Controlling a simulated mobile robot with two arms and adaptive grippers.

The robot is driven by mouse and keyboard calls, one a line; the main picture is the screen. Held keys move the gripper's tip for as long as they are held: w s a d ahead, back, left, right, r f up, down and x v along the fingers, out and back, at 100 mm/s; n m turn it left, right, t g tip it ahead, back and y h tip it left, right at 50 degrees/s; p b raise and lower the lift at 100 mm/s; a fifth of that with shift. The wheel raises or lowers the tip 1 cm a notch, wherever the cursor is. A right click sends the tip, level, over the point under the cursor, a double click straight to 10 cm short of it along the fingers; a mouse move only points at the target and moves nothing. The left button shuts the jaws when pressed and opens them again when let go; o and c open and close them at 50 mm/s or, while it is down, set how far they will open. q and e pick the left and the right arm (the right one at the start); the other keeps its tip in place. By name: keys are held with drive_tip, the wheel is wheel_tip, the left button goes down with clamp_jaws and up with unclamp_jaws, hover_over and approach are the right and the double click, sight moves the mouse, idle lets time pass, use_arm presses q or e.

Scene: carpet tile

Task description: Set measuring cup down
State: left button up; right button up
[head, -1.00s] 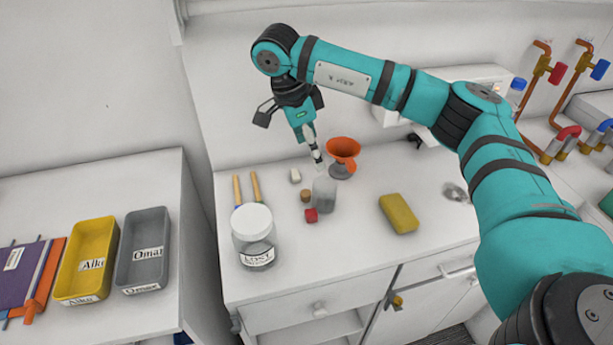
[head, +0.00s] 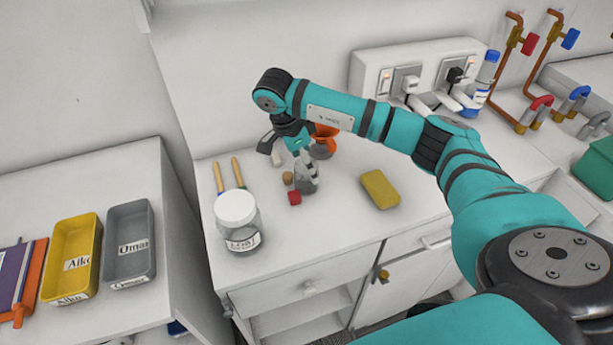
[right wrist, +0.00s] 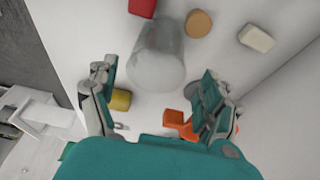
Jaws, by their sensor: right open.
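A translucent grey cup, which looks like the measuring cup (head: 309,184), stands on the white counter, partly hidden by my right gripper. It also shows in the right wrist view (right wrist: 157,58), upright on the counter. My right gripper (head: 304,163) reaches down over it from behind. In the right wrist view my right gripper (right wrist: 157,72) is open, with one finger on each side of the cup and visible room between. I cannot tell whether either finger touches it. My left gripper is not in view.
Close around the cup are a red cube (head: 294,198), a cork (head: 288,178) and an orange funnel (head: 325,141). A lidded jar (head: 240,225) stands front left; a yellow sponge (head: 380,189) lies right. Yellow (head: 54,292) and grey (head: 132,282) trays sit on the left table.

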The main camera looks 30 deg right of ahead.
drive_tip(key=x, duration=0.1)
drive_tip(key=p+x, duration=0.2)
drive_tip(key=shift+s+a+f, duration=0.25)
drive_tip(key=shift+f, duration=0.15)
drive_tip(key=shift+s+d+f, duration=0.1)
drive_tip(key=shift+d+f, duration=0.05)
drive_tip(key=shift+f, duration=0.45)
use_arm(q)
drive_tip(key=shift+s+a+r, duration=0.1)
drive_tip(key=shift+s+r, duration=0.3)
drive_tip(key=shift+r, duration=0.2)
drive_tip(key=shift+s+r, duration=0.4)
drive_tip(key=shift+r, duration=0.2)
use_arm(e)
drive_tip(key=c, duration=1.1)
drive_tip(key=shift+r, duration=0.1)
drive_tip(key=shift+c, duration=0.2)
